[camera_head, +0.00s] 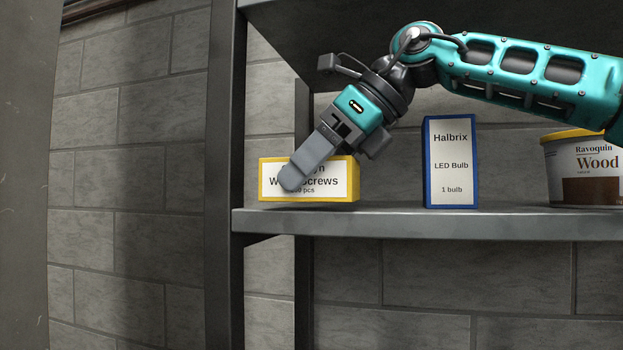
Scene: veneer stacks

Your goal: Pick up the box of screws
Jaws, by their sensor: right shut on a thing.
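The box of screws (335,183) is yellow with a white label reading "W... Screws". It is at the left end of the grey shelf, by the upright post. My right gripper (296,180) reaches down to it from the upper right and is shut on it. One grey finger lies across the front of the label and hides part of the text. The other finger is hidden behind the box. The box looks level, with its bottom at or just above the shelf; I cannot tell which. My left gripper is not in view.
A blue and white LED bulb box (451,163) stands upright to the right on the shelf (400,222). A tub of wood product (585,172) with a yellow lid is farther right. A dark metal post (223,140) borders the shelf's left end. Another shelf board is above.

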